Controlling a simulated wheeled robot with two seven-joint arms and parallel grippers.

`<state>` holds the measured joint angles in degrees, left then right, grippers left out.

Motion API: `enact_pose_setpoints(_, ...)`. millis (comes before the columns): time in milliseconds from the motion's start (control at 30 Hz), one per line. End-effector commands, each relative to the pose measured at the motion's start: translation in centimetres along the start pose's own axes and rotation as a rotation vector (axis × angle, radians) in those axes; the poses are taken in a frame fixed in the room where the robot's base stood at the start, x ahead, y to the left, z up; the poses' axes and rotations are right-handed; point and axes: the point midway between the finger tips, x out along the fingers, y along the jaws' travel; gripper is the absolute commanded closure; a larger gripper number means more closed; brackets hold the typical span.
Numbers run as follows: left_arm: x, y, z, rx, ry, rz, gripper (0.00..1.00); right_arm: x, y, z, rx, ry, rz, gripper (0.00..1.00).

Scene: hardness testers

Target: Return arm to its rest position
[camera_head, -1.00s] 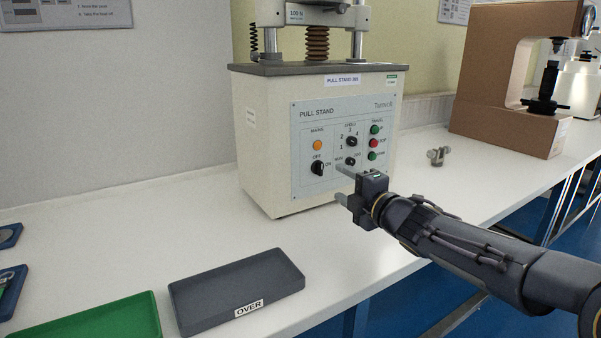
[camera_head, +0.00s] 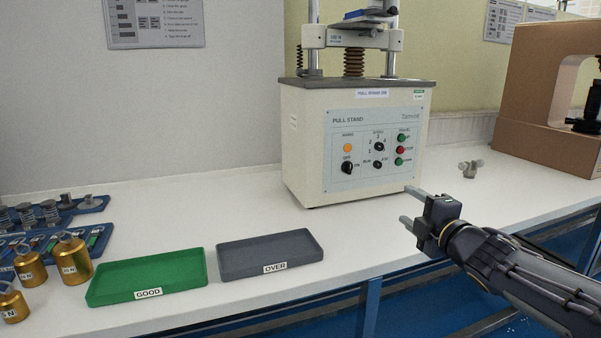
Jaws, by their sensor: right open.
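My right gripper (camera_head: 408,207) is open and empty, with its two fingers apart. It is over the front part of the bench, in front and to the right of the pull stand (camera_head: 355,140), and looks clear of it. Its arm comes in from the lower right. The pull stand is a cream box with a blue-grey control panel (camera_head: 374,147) carrying knobs and an orange, a green and a red button. My left gripper is not in view.
A green GOOD tray (camera_head: 150,275) and a grey OVER tray (camera_head: 270,253) are empty on the white bench (camera_head: 180,226). Brass weights (camera_head: 72,259) and blue racks (camera_head: 60,213) stand at left. A small grey fitting (camera_head: 470,168) and a brown tester (camera_head: 540,90) are at right.

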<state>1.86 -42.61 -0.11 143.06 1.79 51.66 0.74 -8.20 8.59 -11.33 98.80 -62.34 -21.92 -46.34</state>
Motion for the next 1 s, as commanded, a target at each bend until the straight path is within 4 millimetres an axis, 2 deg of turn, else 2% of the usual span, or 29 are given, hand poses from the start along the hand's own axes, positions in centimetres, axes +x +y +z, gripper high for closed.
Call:
enact_pose_setpoints(267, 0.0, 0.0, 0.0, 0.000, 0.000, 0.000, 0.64, -3.9, -1.1, 2.2, 0.247, -0.142, -0.059, 0.45)
enact_pose_setpoints(433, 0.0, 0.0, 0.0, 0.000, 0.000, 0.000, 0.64, -7.9, -2.9, 3.3, 0.490, -0.267, -0.118, 0.45)
enact_pose_setpoints(567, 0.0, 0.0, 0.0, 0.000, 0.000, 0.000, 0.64, -12.0, -5.4, 3.3, 0.726, -0.379, -0.182, 0.45)
enact_pose_setpoints(667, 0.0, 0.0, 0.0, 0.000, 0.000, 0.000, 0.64, -15.8, -8.1, 2.4, 0.937, -0.475, -0.246, 0.45)
enact_pose_setpoints(733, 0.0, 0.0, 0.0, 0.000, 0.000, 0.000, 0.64, -18.9, -10.4, 1.1, 1.106, -0.550, -0.303, 0.45)
enact_pose_setpoints(800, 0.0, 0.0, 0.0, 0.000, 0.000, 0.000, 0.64, -22.0, -12.8, -0.8, 1.275, -0.624, -0.366, 0.45)
enact_pose_setpoints(900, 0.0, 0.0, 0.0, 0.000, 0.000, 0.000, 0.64, -25.6, -15.8, -3.6, 1.471, -0.713, -0.455, 0.45)
enact_pose_setpoints(1000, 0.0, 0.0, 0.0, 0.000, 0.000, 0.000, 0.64, -28.5, -18.1, -6.3, 1.622, -0.783, -0.532, 0.45)
